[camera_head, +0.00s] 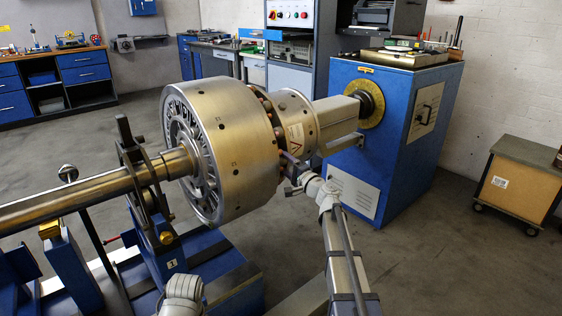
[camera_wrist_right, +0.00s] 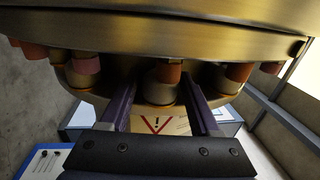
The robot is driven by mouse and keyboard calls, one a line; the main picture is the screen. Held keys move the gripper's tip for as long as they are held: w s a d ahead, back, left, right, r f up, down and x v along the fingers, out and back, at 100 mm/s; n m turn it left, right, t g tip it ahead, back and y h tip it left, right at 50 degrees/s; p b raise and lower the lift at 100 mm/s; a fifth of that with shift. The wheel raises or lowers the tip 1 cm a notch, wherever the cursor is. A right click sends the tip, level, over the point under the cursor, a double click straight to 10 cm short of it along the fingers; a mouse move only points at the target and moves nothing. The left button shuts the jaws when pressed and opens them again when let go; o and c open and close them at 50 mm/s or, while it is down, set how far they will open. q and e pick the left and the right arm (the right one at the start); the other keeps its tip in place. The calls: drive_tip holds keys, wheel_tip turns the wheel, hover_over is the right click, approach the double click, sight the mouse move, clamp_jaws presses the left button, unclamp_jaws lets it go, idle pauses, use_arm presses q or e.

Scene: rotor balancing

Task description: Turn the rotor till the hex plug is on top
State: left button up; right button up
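The rotor (camera_head: 232,150) is a large metal drum on a horizontal shaft, with several small dark holes or plugs on its rim. I cannot tell which one, if any, is the hex plug. My right gripper (camera_head: 290,168) is at the drum's right side, beside the ring of red-brown capped studs. In the right wrist view its two dark fingers (camera_wrist_right: 162,98) stand apart, with one capped stud (camera_wrist_right: 164,88) showing between them. I cannot tell whether they touch it. The drum's rim (camera_wrist_right: 160,32) fills the top of that view. My left gripper is not in view.
A blue drive cabinet (camera_head: 393,133) stands at the right end of the shaft. A bearing stand (camera_head: 146,190) holds the shaft at the left. A wooden-sided cart (camera_head: 520,187) stands far right. Workbenches line the back wall. The floor at right front is clear.

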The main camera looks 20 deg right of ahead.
clamp_jaws()
idle(1.1)
